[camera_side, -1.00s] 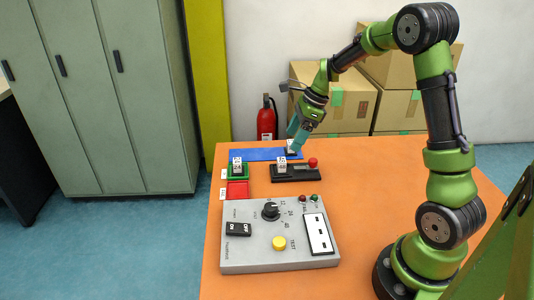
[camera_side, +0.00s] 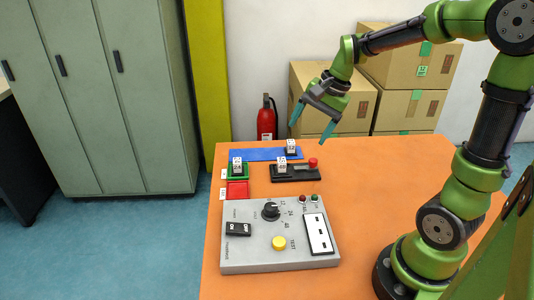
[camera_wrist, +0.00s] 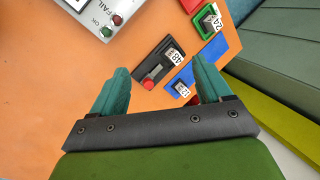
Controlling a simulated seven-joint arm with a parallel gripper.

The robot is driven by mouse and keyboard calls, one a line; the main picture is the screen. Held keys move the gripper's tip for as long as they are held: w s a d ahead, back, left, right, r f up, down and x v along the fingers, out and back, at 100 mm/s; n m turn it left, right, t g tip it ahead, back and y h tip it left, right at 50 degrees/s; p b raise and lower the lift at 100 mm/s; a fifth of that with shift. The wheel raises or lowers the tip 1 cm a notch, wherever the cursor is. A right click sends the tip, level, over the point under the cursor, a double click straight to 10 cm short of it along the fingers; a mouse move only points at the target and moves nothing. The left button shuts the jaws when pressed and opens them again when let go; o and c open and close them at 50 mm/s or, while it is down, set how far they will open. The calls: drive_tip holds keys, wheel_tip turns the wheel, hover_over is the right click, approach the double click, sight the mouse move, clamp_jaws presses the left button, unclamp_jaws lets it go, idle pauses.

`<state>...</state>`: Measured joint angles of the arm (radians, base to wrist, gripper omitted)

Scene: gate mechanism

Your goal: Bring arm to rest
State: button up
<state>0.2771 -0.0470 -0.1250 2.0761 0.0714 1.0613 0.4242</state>
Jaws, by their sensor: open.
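My gripper (camera_side: 309,131) is open and empty, raised above the far part of the orange table (camera_side: 380,190). Its teal fingers stand wide apart in the wrist view (camera_wrist: 156,88). A white marked block (camera_side: 291,146) sits at the right end of the blue strip (camera_side: 258,155), apart from the fingers. In the wrist view, that block (camera_wrist: 182,89) shows between and beyond the fingertips.
A black fixture (camera_side: 296,174) with a white block and red knob, a green tray (camera_side: 238,174) with a block, a red tray (camera_side: 237,190) and a grey control box (camera_side: 280,240) are on the table. Cardboard boxes (camera_side: 340,90) stand behind. The table's right side is clear.

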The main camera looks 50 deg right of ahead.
drive_tip(key=s+a+r+n+t, duration=0.3)
drive_tip(key=s+a+r+n, duration=0.1)
drive_tip(key=s+a+n, duration=0.6)
drive_tip(key=shift+s+a+r+n, duration=0.35)
drive_tip(key=shift+a+n, duration=0.15)
drive_tip(key=shift+a, duration=0.45)
